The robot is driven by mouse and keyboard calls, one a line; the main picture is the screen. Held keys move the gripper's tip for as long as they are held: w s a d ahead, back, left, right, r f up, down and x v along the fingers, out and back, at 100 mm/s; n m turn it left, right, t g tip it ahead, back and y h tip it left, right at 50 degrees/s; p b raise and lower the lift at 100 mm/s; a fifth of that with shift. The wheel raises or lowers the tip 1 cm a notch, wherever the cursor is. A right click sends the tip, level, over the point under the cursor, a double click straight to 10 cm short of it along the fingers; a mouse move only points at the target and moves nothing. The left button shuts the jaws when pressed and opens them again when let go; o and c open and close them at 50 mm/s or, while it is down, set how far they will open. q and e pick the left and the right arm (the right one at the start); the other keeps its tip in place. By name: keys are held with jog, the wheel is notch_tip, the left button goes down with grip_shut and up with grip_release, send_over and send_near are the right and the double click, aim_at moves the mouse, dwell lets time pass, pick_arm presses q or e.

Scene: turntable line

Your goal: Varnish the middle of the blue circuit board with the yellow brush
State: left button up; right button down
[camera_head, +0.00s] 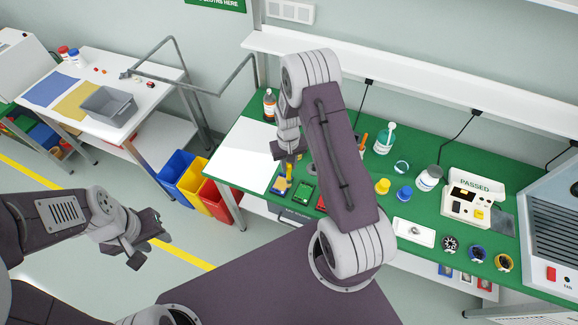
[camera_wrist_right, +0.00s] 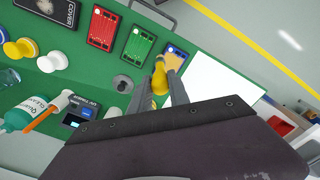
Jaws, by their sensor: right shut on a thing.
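The blue circuit board (camera_wrist_right: 179,50) lies on the green bench top, beside the green board (camera_wrist_right: 138,45) and the red board (camera_wrist_right: 103,27). In the head view the blue board (camera_head: 279,187) is partly covered by my right gripper and the brush. My right gripper (camera_wrist_right: 166,90) is shut on the yellow brush (camera_wrist_right: 159,80), which points toward the near edge of the blue board. I cannot tell whether its tip touches the board. My left gripper (camera_head: 150,243) is open and empty, out over the floor, away from the bench.
A white sheet (camera_head: 243,155) lies left of the boards. A grey round pot (camera_wrist_right: 122,83) stands close by the gripper.

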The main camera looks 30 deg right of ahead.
jog(key=shift+r+p, duration=0.3)
jog(key=shift+r, duration=0.7)
jog(key=shift+w+a+r+p, duration=0.1)
jog(key=shift+r+p, duration=0.45)
jog(key=shift+w+a+r+p, duration=0.1)
jog(key=shift+r+p, duration=0.75)
jog(key=shift+r, duration=0.15)
jog(key=shift+s+d+r+p, duration=0.2)
jog(key=shift+r+p, duration=0.2)
jog(key=shift+r, duration=0.2)
jog(key=shift+w+a+f, duration=0.1)
